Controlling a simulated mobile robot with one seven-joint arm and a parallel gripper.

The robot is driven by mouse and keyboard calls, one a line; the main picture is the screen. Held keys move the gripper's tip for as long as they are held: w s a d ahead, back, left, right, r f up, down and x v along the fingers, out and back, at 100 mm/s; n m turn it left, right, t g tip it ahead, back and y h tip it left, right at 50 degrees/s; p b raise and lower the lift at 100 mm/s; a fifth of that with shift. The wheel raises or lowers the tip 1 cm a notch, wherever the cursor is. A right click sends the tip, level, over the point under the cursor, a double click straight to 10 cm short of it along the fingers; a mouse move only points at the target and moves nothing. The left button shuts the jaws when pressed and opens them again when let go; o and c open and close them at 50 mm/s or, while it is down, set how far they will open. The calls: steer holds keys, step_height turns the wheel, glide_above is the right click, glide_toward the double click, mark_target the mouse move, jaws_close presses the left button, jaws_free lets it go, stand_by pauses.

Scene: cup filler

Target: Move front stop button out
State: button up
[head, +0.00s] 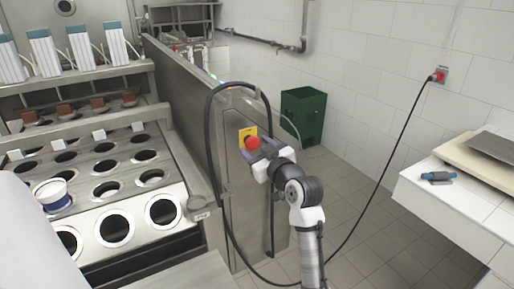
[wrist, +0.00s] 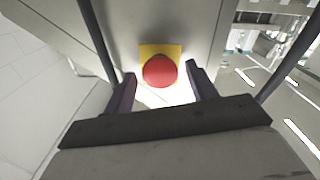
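The front stop button (head: 253,143) is a red mushroom knob on a yellow plate (head: 246,133), fixed to the end face of the steel machine. In the wrist view the red knob (wrist: 160,71) sits between and slightly beyond the tips of my two dark fingers, with the yellow plate (wrist: 147,49) behind it. My gripper (wrist: 160,82) is open, with one finger on each side of the knob. Gaps show between the fingers and the knob in the wrist view. In the head view my gripper (head: 258,152) is right at the button and partly covers its lower side.
A black hose (head: 209,120) loops around the button panel. The filler's plate with round holes (head: 115,226) lies left, with a white cup (head: 52,196) on it. A green bin (head: 303,115) stands behind. A white table (head: 458,203) is right. A black cable (head: 392,160) hangs from a wall socket.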

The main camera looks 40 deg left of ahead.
jaws_close()
steer(key=shift+s+d+f+b, duration=0.1)
steer(key=shift+d+f+b, duration=0.2)
steer(key=shift+b, duration=0.35)
steer(key=shift+s+d+r, duration=0.1)
steer(key=shift+d+r, duration=0.05)
steer(key=shift+r, duration=0.05)
steer(key=shift+c, duration=1.2)
jaws_free()
steer(key=o, duration=0.4)
steer(key=shift+d+r, duration=0.1)
steer(key=b+v, duration=0.4)
steer(key=v, duration=1)
steer(key=shift+b, duration=0.35)
